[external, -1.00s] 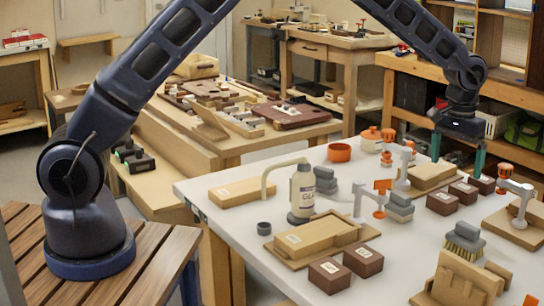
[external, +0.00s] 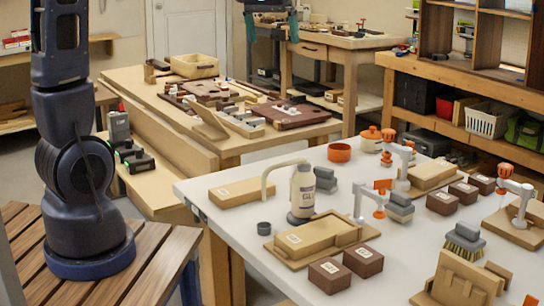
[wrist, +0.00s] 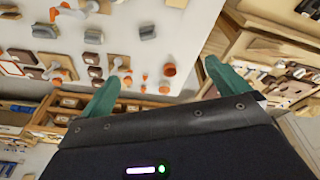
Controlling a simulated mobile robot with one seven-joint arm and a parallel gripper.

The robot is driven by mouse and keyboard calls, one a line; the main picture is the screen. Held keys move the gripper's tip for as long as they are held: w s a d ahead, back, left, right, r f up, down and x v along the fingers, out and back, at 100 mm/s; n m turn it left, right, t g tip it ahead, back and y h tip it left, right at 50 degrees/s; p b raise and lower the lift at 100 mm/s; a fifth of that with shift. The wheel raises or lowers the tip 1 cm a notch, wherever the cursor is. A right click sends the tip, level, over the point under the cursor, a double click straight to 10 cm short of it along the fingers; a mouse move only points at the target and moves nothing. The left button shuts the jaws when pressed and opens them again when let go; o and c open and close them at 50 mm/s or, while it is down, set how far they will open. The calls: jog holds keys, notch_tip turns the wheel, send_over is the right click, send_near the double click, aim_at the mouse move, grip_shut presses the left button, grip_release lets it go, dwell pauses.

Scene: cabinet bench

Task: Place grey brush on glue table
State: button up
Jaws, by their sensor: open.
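A grey brush (external: 464,240) with yellowish bristles sits on the white glue table (external: 415,250), near the right side in the external view. More grey block-shaped pieces (external: 399,207) lie on this table; I cannot tell whether they are brushes. A white glue bottle (external: 302,190) stands near the table's middle. My gripper (external: 271,28) is high at the top of the external view, beyond the table, its body cut off by the frame. Its green fingers are apart and empty. The wrist view shows the open fingers (wrist: 162,74) with the white table (wrist: 180,22) beyond.
A grey upright object (external: 118,127) sits at that bench's left side. Shelves (external: 470,80) stand at the back right.

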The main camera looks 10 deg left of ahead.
jog(key=s+a+r+n, duration=0.15)
jog(key=s+a, duration=0.25)
jog(key=a, duration=0.7)
jog(key=s+a+f+n+t+y, duration=0.1)
jog(key=s+a+f+n+t, duration=0.1)
jog(key=s+a, duration=1.5)
jog(key=shift+a+f+n+t, duration=0.3)
jog(key=shift+a+n, duration=0.05)
jog(key=shift+a, duration=0.75)
